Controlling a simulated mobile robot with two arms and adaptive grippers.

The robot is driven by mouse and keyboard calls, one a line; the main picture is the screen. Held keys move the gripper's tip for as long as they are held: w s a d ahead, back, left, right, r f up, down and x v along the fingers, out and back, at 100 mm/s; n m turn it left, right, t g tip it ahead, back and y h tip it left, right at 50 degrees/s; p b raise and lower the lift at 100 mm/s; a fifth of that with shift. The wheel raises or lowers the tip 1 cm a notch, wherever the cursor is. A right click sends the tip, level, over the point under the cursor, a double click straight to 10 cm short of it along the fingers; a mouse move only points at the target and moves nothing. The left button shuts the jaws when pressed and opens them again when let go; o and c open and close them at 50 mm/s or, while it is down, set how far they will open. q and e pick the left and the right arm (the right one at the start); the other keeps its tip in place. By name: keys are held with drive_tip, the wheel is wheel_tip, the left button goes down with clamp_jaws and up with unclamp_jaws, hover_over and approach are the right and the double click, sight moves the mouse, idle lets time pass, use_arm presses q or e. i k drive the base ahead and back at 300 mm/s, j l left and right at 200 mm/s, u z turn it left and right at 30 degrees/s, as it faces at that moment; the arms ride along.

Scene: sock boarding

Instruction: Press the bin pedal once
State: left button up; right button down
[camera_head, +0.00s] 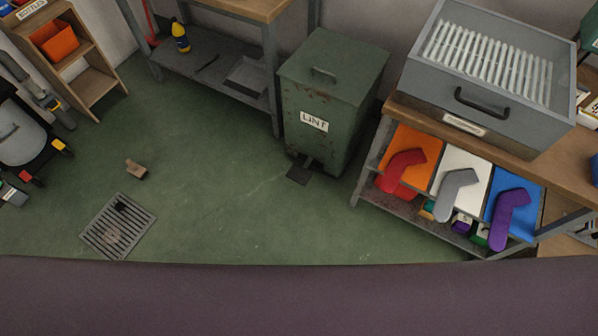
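The bin (334,100) is a green, rust-marked metal box with a white label reading LINT (314,120). It stands on the floor between two benches, and its lid (332,68) with a dark handle lies shut. The dark pedal (299,174) sticks out at floor level from the bin's front foot. Nothing touches the pedal. Neither of my grippers can be made out in the head view.
A workbench with a lower shelf (213,72) stands left of the bin. A bench with a grey slatted box (488,76) and coloured boards holding socks (457,190) stands right. A floor grate (118,227) and small brown block (136,169) lie left; the green floor before the pedal is clear.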

sight(301, 176)
drive_tip(key=i+j+z, duration=0.6)
drive_tip(key=j, duration=0.3)
drive_tip(key=i+j+z, duration=0.2)
drive_tip(key=j, duration=0.15)
drive_tip(key=i+j+z, duration=0.2)
drive_tip(key=j, duration=0.2)
drive_tip(key=k+l, duration=0.05)
drive_tip(key=k, duration=0.05)
